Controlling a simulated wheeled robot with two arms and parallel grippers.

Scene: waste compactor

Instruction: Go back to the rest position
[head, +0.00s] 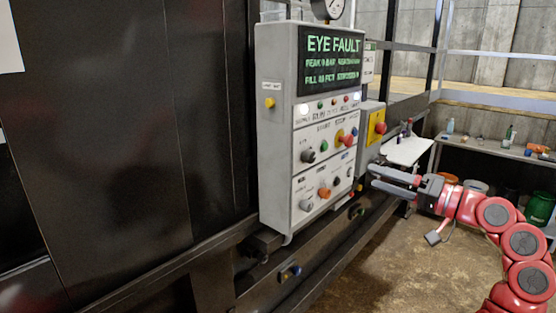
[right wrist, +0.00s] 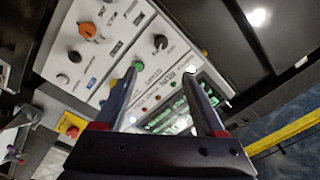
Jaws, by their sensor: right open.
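My right gripper (head: 394,181) is on the red arm at the right of the head view, in front of the lower right of the control panel. It is open and empty. Its two fingers also show in the right wrist view (right wrist: 165,85), spread apart in front of the panel's knobs and screen. The grey control panel (head: 276,130) hangs on the black machine, and its green display (head: 331,60) reads "EYE FAULT". The panel carries several knobs and lit buttons. I cannot tell whether a finger touches anything. My left gripper is not in view.
A yellow box with a red emergency button (head: 380,127) sits right of the panel. A white shelf (head: 407,151) with small bottles stands beyond it. A workbench (head: 490,148) with bottles is at the back right, with a green container (head: 540,208) below. The floor (head: 420,265) below my arm is clear.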

